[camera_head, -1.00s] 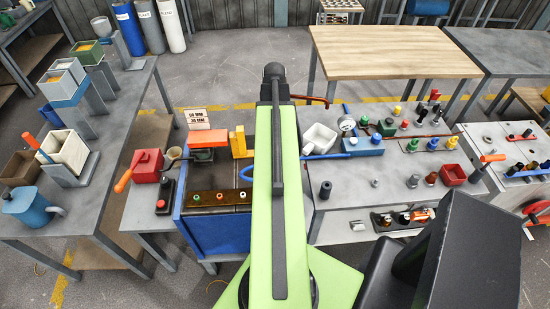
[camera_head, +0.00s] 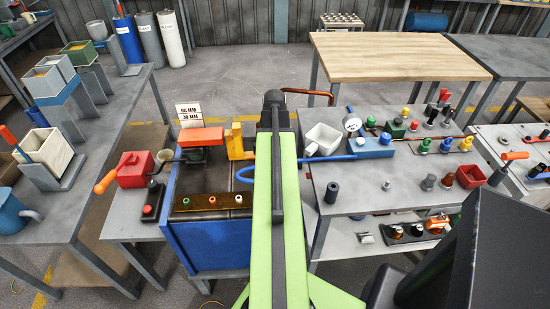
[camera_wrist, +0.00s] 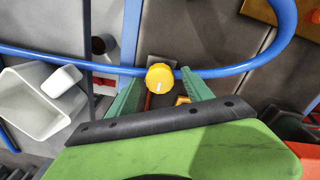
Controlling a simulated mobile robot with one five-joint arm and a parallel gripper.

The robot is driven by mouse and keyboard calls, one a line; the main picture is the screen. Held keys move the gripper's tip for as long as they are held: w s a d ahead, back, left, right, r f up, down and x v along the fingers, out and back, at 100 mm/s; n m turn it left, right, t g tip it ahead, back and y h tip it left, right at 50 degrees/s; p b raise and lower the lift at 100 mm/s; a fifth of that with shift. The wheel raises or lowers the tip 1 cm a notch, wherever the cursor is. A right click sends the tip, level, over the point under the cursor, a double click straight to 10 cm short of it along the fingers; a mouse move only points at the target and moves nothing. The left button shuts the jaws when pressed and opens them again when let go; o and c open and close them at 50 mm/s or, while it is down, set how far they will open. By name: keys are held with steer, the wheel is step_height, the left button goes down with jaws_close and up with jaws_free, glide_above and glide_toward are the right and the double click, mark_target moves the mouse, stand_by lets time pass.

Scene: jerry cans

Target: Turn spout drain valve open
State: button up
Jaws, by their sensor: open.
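A round yellow knob (camera_wrist: 159,77) with a short white mark sits at a blue pipe (camera_wrist: 225,72) in the wrist view; it looks like the drain valve. My gripper (camera_wrist: 160,86) has its two green fingers spread, one on each side of the knob. I cannot tell whether either finger touches it. In the head view the blue pipe (camera_head: 335,158) runs right from behind my green arm, which hides the knob and my gripper.
A white open container (camera_wrist: 32,100) lies left of my gripper, also in the head view (camera_head: 322,139). A blue block with a gauge (camera_head: 372,147) and several coloured knobs stand to the right. The wooden table (camera_head: 395,55) behind is bare.

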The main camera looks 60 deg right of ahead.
jaws_close()
steer(key=shift+m, duration=0.3)
steer(key=m, duration=0.3)
steer(key=shift+m, duration=0.3)
steer(key=m, duration=0.9)
steer(key=shift+m, duration=2.3)
